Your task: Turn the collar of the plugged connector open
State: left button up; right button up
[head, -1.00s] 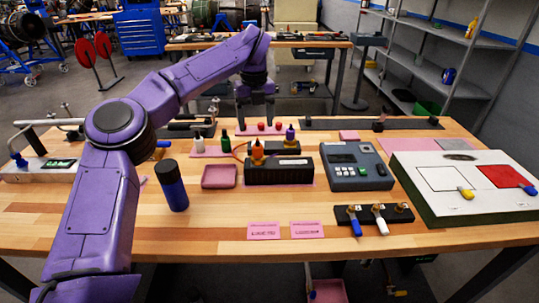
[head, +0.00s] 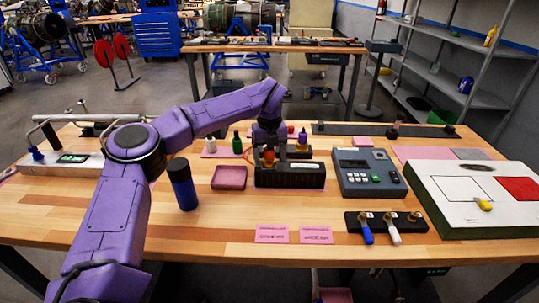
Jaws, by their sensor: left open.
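The black connector box (head: 290,178) stands near the middle of the bench. An orange connector (head: 268,158) stands upright on its top at the left, partly hidden by my gripper. My left gripper (head: 269,155) points down over it, jaws open, with the orange body showing between or just behind the fingers. I cannot tell whether the fingers touch it. The collar is too small and covered to make out. A purple connector (head: 302,138) stands behind the box, to the right. My right gripper is not in view.
A pink tray (head: 229,178) and a dark blue cylinder (head: 182,184) stand left of the box. A grey keypad device (head: 368,173) is close on its right. A strip with blue and white levers (head: 386,228) lies in front right.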

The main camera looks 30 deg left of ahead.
pick_arm(q)
jog(key=c, duration=1.1)
